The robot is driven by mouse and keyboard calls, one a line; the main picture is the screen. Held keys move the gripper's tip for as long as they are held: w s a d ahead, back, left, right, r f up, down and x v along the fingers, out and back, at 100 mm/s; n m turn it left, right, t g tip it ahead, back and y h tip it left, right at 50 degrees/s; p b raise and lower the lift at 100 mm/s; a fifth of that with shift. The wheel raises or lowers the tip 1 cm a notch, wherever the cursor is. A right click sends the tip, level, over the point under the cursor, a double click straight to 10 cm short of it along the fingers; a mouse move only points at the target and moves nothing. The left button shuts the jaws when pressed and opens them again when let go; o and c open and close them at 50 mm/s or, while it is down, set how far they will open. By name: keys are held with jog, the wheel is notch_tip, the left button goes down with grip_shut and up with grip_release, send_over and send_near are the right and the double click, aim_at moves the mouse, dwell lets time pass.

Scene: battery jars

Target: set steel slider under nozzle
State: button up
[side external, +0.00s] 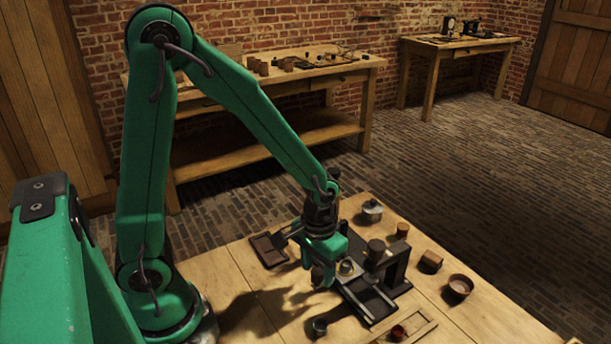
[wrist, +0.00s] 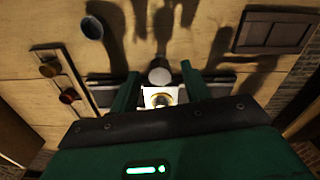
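The steel slider, a pale block with a brass ring on top, lies between my gripper's fingers in the wrist view (wrist: 158,98). In the side view its ring (side external: 347,268) shows just right of the fingers. My gripper (side external: 324,272) is low over the dark rail (side external: 372,303), pointing down. Its two green fingers in the wrist view (wrist: 159,84) stand apart, with a narrow gap showing on the right of the block; contact on the left is unclear. The nozzle tip is not clearly visible.
A dark tray (side external: 269,250) lies left of the gripper, and a small dark cup (side external: 319,327) stands in front. A wooden rack (side external: 412,331) lies at the front.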

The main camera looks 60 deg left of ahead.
grip_shut()
jog(key=shift+a, duration=4.3)
jog(key=shift+o, duration=0.2)
grip_release()
jog(key=shift+r, duration=0.15)
notch_tip(320, 180, up, 8)
jog(key=shift+f, duration=0.2)
jog(key=shift+d+r, duration=0.1)
